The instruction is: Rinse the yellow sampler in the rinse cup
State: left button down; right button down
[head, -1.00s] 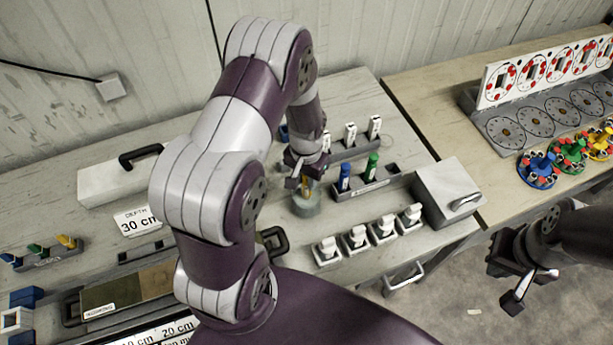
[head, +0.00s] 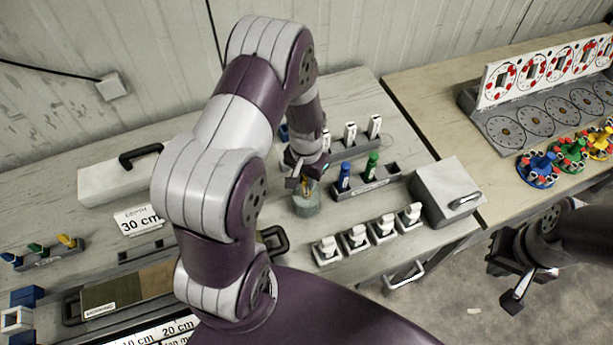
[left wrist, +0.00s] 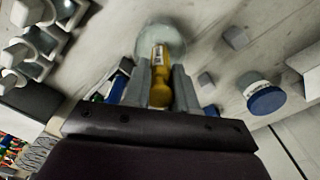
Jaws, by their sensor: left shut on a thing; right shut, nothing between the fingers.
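My left gripper (head: 303,181) is shut on the yellow sampler, at the rinse cup (head: 307,205), a squat, greyish see-through cup on the left table. In the left wrist view the yellow sampler (left wrist: 160,78) lies between the two grey fingers, its far end over or inside the round, clear cup (left wrist: 160,38). How deep the tip sits in the cup I cannot tell. My right gripper (head: 514,287) is shut and empty, over the floor in front of the right table.
A grey rack with blue (head: 344,177) and green (head: 372,164) samplers stands just right of the cup. Several white-topped holders (head: 384,227) stand in front of it, and a grey box (head: 447,190) further right. A blue-capped jar (left wrist: 266,98) stands near the cup.

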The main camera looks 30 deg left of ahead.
pick_arm(q)
jog(key=shift+r, duration=0.25)
notch_tip(320, 180, up, 8)
jog(key=p, duration=0.7)
jog(key=shift+r, duration=0.25)
jog(key=shift+f, duration=0.1)
